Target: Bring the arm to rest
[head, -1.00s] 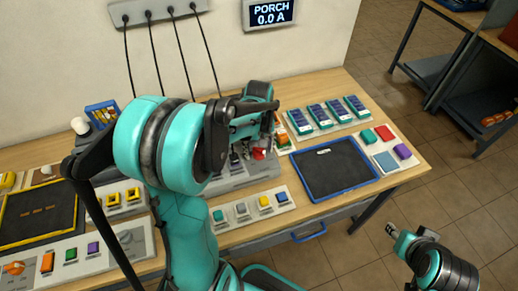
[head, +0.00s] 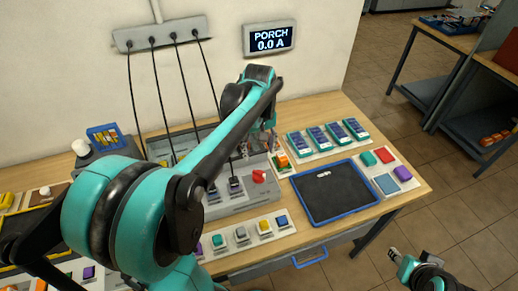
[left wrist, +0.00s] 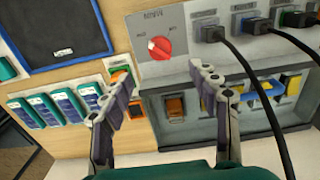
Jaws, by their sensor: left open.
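My left arm comes in from the left in the head view, its teal shoulder and dark elbow in front of the bench. Its forearm reaches up and back to my left gripper (head: 266,140), partly hidden behind the wrist, above the back of the bench. In the left wrist view the two fingers of my left gripper (left wrist: 162,78) are spread, with nothing between them. They point at the grey panel with the red knob (left wrist: 160,48). My right gripper (head: 393,253) hangs at the lower right, off the bench; its jaws are too small to judge.
The bench carries a grey panel box with the red knob (head: 259,176), a blue-rimmed dark tray (head: 335,215), several teal-and-blue modules (head: 318,138) and coloured blocks. Black cables (head: 171,100) hang from a wall strip. A display (head: 269,38) is on the wall.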

